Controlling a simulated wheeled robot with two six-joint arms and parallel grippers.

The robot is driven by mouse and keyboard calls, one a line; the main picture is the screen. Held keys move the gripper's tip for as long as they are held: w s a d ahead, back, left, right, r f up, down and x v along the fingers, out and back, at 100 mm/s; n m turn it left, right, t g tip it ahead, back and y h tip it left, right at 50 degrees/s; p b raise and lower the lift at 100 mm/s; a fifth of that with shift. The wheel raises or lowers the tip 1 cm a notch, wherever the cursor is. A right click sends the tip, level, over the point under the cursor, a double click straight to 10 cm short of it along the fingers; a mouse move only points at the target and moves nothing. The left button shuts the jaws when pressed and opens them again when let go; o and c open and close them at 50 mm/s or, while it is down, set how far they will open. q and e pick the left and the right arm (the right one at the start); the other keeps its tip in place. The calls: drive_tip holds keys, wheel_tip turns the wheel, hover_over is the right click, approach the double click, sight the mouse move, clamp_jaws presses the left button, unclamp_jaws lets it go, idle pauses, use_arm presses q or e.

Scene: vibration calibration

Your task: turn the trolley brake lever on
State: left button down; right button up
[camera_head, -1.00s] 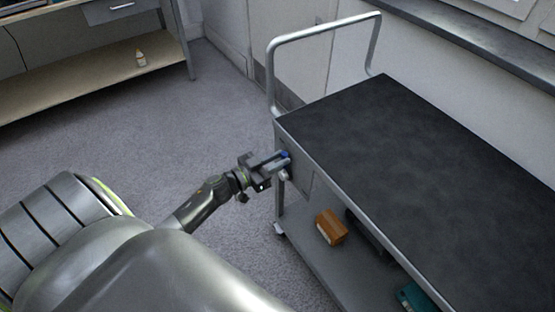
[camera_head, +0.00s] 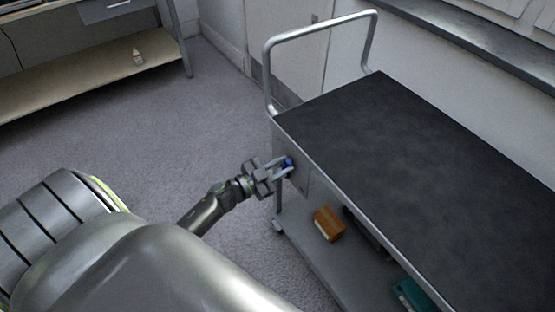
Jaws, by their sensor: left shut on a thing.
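The trolley (camera_head: 400,150) stands at the right, with a dark top and a grey metal tube handle (camera_head: 318,33) at its far end. My left gripper (camera_head: 282,167) reaches in from the left and is shut on the lever. The fingers hide most of the lever, so its exact angle is hard to tell. My right gripper is not in view.
The trolley's lower shelf holds an orange-brown box (camera_head: 328,224) and a teal object (camera_head: 413,294). A bench (camera_head: 90,80) with a small bottle (camera_head: 138,57) on its lower shelf stands at the upper left. The floor between is clear.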

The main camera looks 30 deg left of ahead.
sight(300, 176)
use_arm(q)
drive_tip(key=d+m, duration=0.1)
drive_tip(key=s+d+f+m, duration=0.1)
drive_tip(key=shift+f+m, duration=0.15)
drive_tip(key=shift+m, duration=0.25)
drive_tip(key=m, duration=0.1)
drive_tip(key=d+f+m+b, duration=0.1)
drive_tip(key=shift+s+d+f+m, duration=0.1)
drive_tip(key=shift+s+f+m, duration=0.1)
drive_tip(key=shift+m, duration=0.1)
drive_tip(key=shift+d+f+m+b, duration=0.15)
drive_tip(key=shift+m+b, duration=0.15)
drive_tip(key=shift+b, duration=0.1)
drive_tip(key=shift+s+d+f+m+b, duration=0.25)
drive_tip(key=shift+f+m+b, duration=0.15)
drive_tip(key=shift+m, duration=0.3)
drive_tip(key=shift+d+f+m, duration=0.15)
drive_tip(key=shift+f+m, duration=0.05)
drive_tip(key=shift+m, duration=0.1)
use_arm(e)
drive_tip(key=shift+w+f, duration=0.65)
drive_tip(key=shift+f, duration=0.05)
use_arm(q)
drive_tip(key=c, duration=1.2)
unclamp_jaws()
drive_tip(key=shift+c, duration=0.2)
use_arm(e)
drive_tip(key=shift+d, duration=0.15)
